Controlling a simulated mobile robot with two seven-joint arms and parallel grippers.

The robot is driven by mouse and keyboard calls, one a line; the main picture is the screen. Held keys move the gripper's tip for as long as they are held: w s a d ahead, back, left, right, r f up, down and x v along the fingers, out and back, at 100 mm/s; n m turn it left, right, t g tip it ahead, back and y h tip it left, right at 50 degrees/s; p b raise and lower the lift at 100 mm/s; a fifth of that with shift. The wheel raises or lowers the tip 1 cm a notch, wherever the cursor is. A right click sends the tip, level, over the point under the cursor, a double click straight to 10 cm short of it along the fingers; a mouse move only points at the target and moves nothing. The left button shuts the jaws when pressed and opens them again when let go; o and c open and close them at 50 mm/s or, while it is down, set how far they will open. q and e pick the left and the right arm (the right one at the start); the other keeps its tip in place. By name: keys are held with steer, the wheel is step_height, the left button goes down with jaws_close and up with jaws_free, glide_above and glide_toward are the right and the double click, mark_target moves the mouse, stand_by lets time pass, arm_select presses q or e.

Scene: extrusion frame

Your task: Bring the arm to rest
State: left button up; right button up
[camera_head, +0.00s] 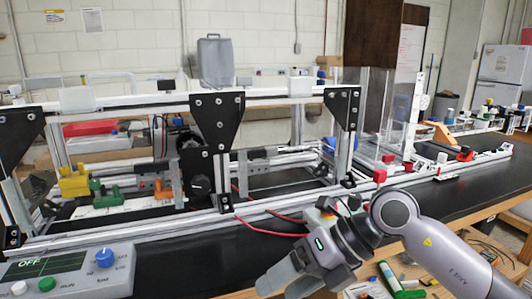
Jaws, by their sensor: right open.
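My right arm comes in from the lower right, bends at a round grey joint and reaches left over the front part of the black bench. Its gripper (284,284) points down and to the left at the bottom edge of the view. The two grey fingers stand apart and hold nothing that I can see. The gripper is in front of the extrusion frame (130,235), apart from it as far as I can tell. My left gripper is not in view.
The frame with black corner plates (217,122) fills the left and middle. A control box (70,272) showing "OFF" is at lower left. Red wires (268,229) lie behind my gripper. Bare black bench top (195,255) lies left of it. Markers (390,278) lie below my arm.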

steer(key=s+a+r+m+t+y+p, duration=0.1)
steer(key=s+a+r+m+y, duration=0.4)
steer(key=y, duration=0.6)
steer(key=w+d+f+m+t+h+p, duration=0.1)
steer(key=w+d+f+m+t+h, duration=0.2)
steer(key=d+f+m+t+h, duration=0.7)
steer(key=w+d+f+m+t+h+p, duration=0.1)
steer(key=w+d+f+m+t, duration=0.15)
steer(key=m+t, duration=0.85)
steer(key=s+d+f+m+g+h, duration=0.2)
steer(key=s+d+f+m+g, duration=0.1)
steer(key=f, duration=0.4)
steer(key=s+d+f+m+g+h, duration=0.2)
steer(key=s+d+f+m+g, duration=0.1)
steer(key=s+f+m+g, duration=0.1)
steer(key=s+d+f+m+g+h, duration=0.3)
steer(key=s+f+m+g, duration=0.1)
steer(key=s+f, duration=0.4)
steer(key=shift+d+f+m+p, duration=0.25)
steer(key=shift+f+m+p, duration=0.05)
steer(key=shift+f+m, duration=0.55)
steer(key=shift+w, duration=0.1)
